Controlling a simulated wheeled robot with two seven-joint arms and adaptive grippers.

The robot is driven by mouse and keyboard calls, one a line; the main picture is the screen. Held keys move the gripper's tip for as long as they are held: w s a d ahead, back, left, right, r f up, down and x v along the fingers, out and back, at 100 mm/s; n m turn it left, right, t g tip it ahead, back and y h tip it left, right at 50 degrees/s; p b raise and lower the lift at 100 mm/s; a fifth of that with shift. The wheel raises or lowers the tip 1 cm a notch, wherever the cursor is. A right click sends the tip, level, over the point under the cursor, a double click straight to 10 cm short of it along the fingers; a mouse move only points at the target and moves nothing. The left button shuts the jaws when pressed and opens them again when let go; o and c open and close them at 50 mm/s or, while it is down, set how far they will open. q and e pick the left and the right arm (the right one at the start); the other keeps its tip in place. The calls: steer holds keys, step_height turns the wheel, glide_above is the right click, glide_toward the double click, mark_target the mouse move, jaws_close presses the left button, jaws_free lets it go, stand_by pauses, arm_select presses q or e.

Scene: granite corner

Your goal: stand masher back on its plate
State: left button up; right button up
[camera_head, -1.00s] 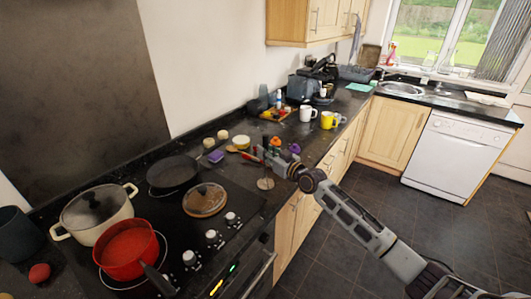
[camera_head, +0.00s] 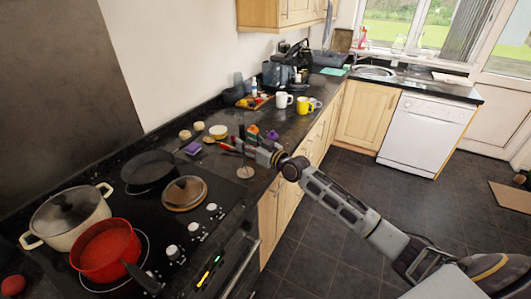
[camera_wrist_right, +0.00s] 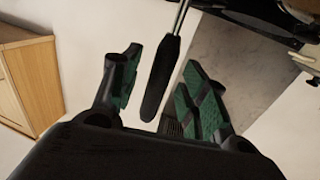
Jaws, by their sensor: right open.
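The masher has a dark handle and a thin metal shaft. In the right wrist view its handle (camera_wrist_right: 161,78) lies between the two green-padded fingers of my right gripper (camera_wrist_right: 160,64), with a gap visible on both sides. In the head view my right gripper (camera_head: 246,148) is at the masher's upper part, over the counter's front edge area. A small pale round disc (camera_head: 245,172) lies on the counter below it; I cannot tell whether this is the plate or the masher's foot. The masher looks roughly upright. My left gripper is not in view.
Small jars, a purple item (camera_head: 193,148) and mugs (camera_head: 304,104) crowd the counter behind. Free floor lies to the right.

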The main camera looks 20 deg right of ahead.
steer(key=v, duration=0.9)
steer(key=shift+s, duration=0.4)
steer(key=shift+d, duration=0.15)
steer(key=shift+f, duration=0.1)
stand_by(0.6)
